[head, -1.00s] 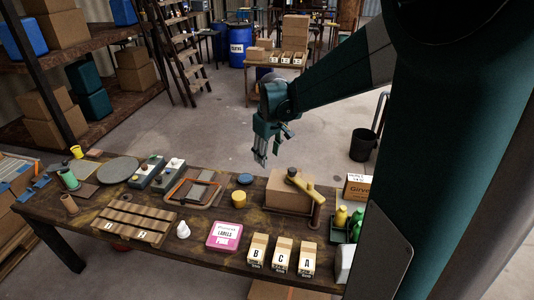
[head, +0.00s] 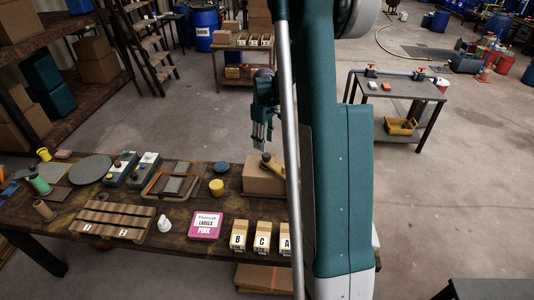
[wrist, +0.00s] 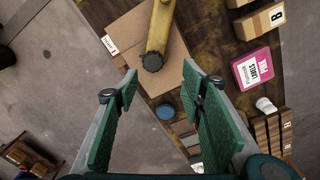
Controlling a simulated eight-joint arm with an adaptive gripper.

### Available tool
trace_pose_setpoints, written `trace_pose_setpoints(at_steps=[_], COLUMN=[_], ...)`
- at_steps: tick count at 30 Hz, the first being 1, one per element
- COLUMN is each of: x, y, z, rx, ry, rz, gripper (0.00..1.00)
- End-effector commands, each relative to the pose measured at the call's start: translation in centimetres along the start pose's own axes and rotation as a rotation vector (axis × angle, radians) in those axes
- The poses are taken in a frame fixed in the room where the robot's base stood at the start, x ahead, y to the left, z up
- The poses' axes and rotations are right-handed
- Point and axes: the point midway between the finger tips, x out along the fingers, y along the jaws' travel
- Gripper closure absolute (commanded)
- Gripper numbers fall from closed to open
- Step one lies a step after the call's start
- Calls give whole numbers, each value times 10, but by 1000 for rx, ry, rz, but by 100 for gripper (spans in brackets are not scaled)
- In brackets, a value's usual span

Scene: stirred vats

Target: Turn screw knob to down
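No part is clearly marked as the screw knob. Two grey boxes with small knobs on top, one (head: 122,168) and another (head: 147,168), sit at the table's left-centre in the head view. Small red-topped fittings, one (head: 371,71) and another (head: 420,73), sit along a pipe on a distant side table; their details are too small to tell.
A yellow bar (wrist: 160,30) with a dark round end lies over the cardboard box (wrist: 130,40). A blue disc (wrist: 165,111), pink label box (wrist: 252,68) and lettered boxes are nearby. The dark side table (head: 395,90) stands right, with open floor around it.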

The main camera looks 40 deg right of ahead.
Motion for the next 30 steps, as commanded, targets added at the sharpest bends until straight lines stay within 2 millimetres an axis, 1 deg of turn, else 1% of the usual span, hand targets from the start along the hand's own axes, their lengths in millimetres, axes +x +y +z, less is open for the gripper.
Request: trace_pose_setpoints(at_steps=[1,3,7,22,26,30], x=[3,8,13,16,22,34], y=[6,10,15,16,15,16], z=[0,1,2,3,3,2], rx=[-1,-4,-8,-8,-8,-8], ry=[-4,-8,-13,-13,-13,-13], rz=[-4,-8,-12,-13,-13,-13], gripper=[60,60,60,60,60,60])
